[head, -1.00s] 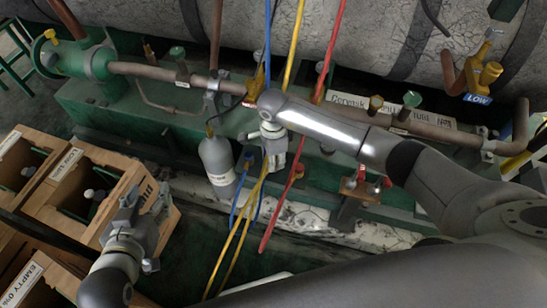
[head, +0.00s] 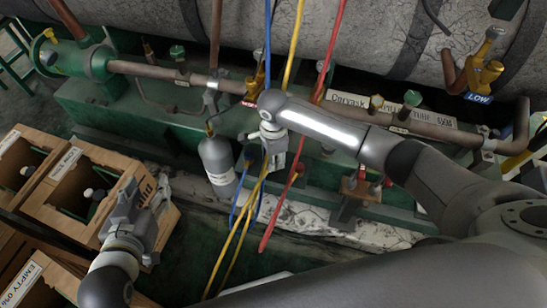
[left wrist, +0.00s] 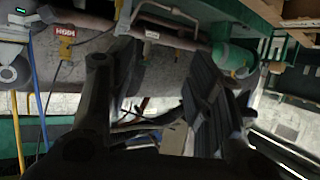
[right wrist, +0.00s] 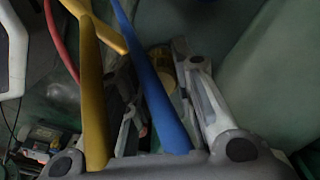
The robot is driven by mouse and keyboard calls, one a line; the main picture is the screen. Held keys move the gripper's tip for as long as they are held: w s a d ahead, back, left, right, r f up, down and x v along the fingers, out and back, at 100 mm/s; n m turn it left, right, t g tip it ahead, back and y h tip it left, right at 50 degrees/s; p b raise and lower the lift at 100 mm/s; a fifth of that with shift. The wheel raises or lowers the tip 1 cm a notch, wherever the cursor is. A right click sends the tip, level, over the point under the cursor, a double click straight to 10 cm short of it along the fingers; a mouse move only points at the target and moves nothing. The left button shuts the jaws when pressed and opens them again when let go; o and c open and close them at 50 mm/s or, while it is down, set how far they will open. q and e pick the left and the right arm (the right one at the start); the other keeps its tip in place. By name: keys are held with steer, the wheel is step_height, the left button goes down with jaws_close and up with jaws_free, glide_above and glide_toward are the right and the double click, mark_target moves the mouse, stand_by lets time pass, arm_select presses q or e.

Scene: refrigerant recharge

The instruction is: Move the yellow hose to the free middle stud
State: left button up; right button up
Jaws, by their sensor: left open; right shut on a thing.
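The yellow hose (head: 292,45) runs down from the top centre, passes behind my right wrist and shows again below as a hanging length (head: 238,240). My right gripper (head: 273,158) is at the green base and shut on the yellow hose; the grip itself is mostly hidden. In the right wrist view the yellow hose (right wrist: 94,90) crosses in front of one finger, beside the blue hose (right wrist: 150,80). My left gripper (head: 140,200) is open and empty beside the wooden crates. I cannot make out the middle stud; my right gripper covers part of that area.
The blue hose (head: 268,45) and red hose (head: 328,55) flank the yellow one. A grey cylinder (head: 217,165) stands left of my right gripper. Wooden crates (head: 95,205) are at the left. A brass LOW valve (head: 485,72) is at upper right. A pipe (head: 150,70) runs along the base.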

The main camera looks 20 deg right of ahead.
arm_select(q)
steer(key=shift+w+d+r+t, duration=0.15)
steer(key=shift+w+r+t, duration=0.15)
steer(key=shift+r, duration=0.25)
steer(key=shift+w+d+r+t, duration=0.15)
steer(key=shift+w+r+t, duration=0.15)
steer(key=shift+r, duration=0.2)
arm_select(e)
steer(key=shift+f, duration=0.3)
stand_by(0.3)
steer(key=o, duration=1.1)
step_height(320, 180, up, 12)
arm_select(q)
steer(key=shift+s, duration=0.1)
